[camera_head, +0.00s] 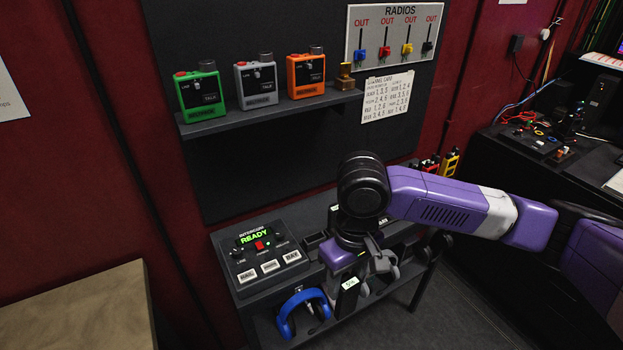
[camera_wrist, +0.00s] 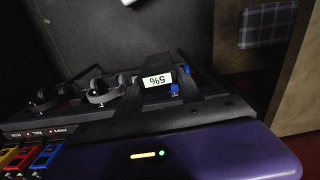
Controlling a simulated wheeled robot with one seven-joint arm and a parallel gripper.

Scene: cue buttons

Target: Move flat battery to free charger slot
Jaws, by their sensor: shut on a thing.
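My gripper (camera_head: 362,268) is shut on a dark battery (camera_head: 347,298) in front of the shelf unit's front edge. The battery's small white display (camera_head: 350,283) reads 5%. In the wrist view the battery (camera_wrist: 135,98) shows the same display, upside down. My wrist and purple arm cover much of the counter behind the gripper. Red, yellow and blue pieces (camera_wrist: 28,156) stand in a row with a labelled strip at the wrist view's lower left. I cannot make out a free charger slot.
An intercom box (camera_head: 262,246) reading READY sits on the counter left of my gripper. Green, grey and orange radios (camera_head: 305,77) stand on the upper shelf. A brown table (camera_head: 80,310) is at lower left. Floor lies in front.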

